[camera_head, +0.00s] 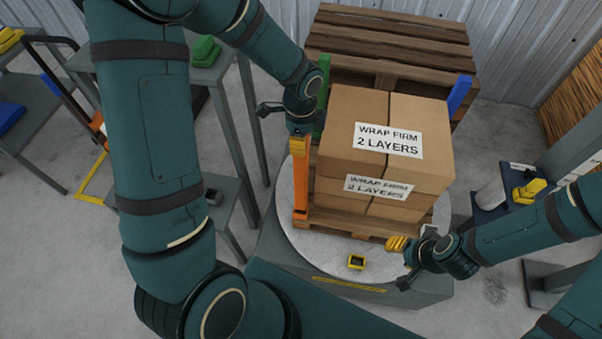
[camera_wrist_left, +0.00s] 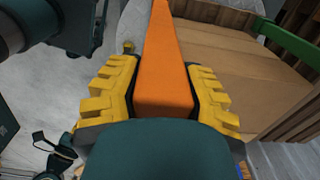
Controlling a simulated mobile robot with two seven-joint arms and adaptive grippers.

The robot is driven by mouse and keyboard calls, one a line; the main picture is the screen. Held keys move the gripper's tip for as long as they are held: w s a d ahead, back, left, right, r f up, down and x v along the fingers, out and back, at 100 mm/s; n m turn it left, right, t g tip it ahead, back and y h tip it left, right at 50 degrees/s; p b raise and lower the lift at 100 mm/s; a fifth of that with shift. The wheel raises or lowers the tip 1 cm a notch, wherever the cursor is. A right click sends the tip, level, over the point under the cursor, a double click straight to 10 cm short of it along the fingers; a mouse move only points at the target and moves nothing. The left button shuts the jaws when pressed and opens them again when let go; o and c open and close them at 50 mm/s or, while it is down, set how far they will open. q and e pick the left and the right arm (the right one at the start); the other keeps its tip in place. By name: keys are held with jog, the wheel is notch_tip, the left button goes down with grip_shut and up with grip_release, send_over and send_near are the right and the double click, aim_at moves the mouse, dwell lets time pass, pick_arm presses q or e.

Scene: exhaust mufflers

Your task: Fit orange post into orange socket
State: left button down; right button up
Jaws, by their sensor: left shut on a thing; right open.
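The long orange post (camera_head: 299,182) stands upright at the left front corner of the boxed pallet. My left gripper (camera_head: 299,146) is shut on its upper part from above. In the left wrist view the orange post (camera_wrist_left: 164,65) runs between the yellow fingers of the left gripper (camera_wrist_left: 165,85). The post's lower end is down at the turntable's level. The orange socket cannot be told apart from the post's foot, so I cannot tell whether the post is seated. My right gripper (camera_head: 404,258) is open and empty at the turntable's front right edge.
Stacked cartons (camera_head: 385,150) stand on a pallet on the round turntable (camera_head: 325,250). A green post (camera_head: 323,98) and a blue post (camera_head: 459,94) stand at the rear corners. An empty yellow socket (camera_head: 356,262) sits at the front. A grey side table (camera_head: 228,195) stands left.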

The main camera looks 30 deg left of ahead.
pick_arm(q)
send_over(301, 175)
jog(key=w, duration=0.2)
jog(key=shift+f, duration=3.15)
jog(key=shift+s+a+b, duration=0.1)
jog(key=shift+a+b, duration=0.25)
jog(key=shift+a, duration=0.05)
jog(key=shift+f, duration=0.15)
jog(key=c, duration=0.6)
grip_release()
